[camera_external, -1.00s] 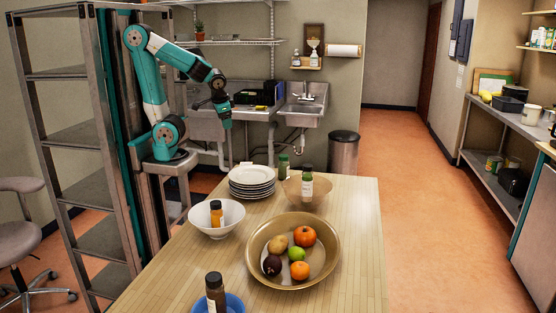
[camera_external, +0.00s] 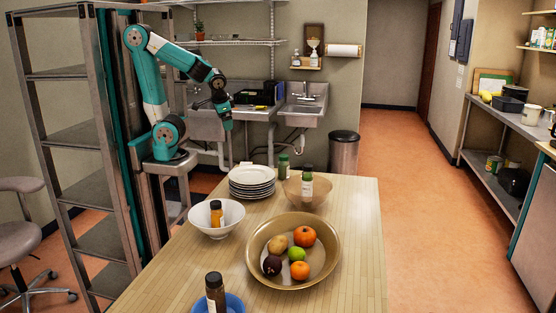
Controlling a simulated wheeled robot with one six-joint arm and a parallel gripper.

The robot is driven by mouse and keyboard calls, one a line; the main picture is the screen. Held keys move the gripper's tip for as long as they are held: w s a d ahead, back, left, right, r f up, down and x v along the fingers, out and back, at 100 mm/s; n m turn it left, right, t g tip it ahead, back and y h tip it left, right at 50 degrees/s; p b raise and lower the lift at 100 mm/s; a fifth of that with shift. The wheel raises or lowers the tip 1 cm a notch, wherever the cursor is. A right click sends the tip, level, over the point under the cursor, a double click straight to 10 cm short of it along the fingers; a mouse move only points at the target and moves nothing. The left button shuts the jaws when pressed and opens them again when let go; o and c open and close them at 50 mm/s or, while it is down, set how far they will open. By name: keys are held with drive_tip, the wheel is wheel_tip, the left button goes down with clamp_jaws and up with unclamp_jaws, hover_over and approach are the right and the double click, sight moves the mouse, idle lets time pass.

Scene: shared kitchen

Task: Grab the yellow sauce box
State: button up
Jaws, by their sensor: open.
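A small bottle with yellow-orange contents and a dark cap (camera_external: 216,214) stands in a white bowl (camera_external: 232,222) at the left of the wooden table. It is the only yellow sauce container that I see on the table. My gripper (camera_external: 226,118) hangs in the air in front of the sink, beyond the table's far left edge. It points down, well above and behind the yellow bottle, and touches nothing on the table. The jaws are small in this view, and nothing shows between them.
A plate stack (camera_external: 252,182), a tan bowl with a bottle (camera_external: 320,196) and a green bottle (camera_external: 283,166) stand at the far end. A large fruit bowl (camera_external: 262,238) fills the middle. A blue bowl with a dark bottle (camera_external: 215,290) is nearest. The table's right side is clear.

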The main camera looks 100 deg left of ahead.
drive_tip(key=m+h+b, duration=0.4)
drive_tip(key=m, duration=1.8)
hover_over(246, 164)
wheel_tip(246, 164, down, 10)
drive_tip(key=shift+m, duration=0.3)
drive_tip(key=f, duration=1.1)
drive_tip(key=shift+s+d+f+p, duration=0.15)
drive_tip(key=shift+d+f+p, duration=0.1)
drive_tip(key=shift+p, duration=0.15)
drive_tip(key=shift+a+f+p, duration=0.15)
drive_tip(key=shift+f+p, duration=0.2)
drive_tip(key=shift+f, duration=1.05)
drive_tip(key=shift+a+f+p, duration=0.15)
drive_tip(key=shift+f+p, duration=0.2)
drive_tip(key=shift+f, duration=1)
drive_tip(key=c, duration=1.1)
drive_tip(key=shift+r, duration=0.15)
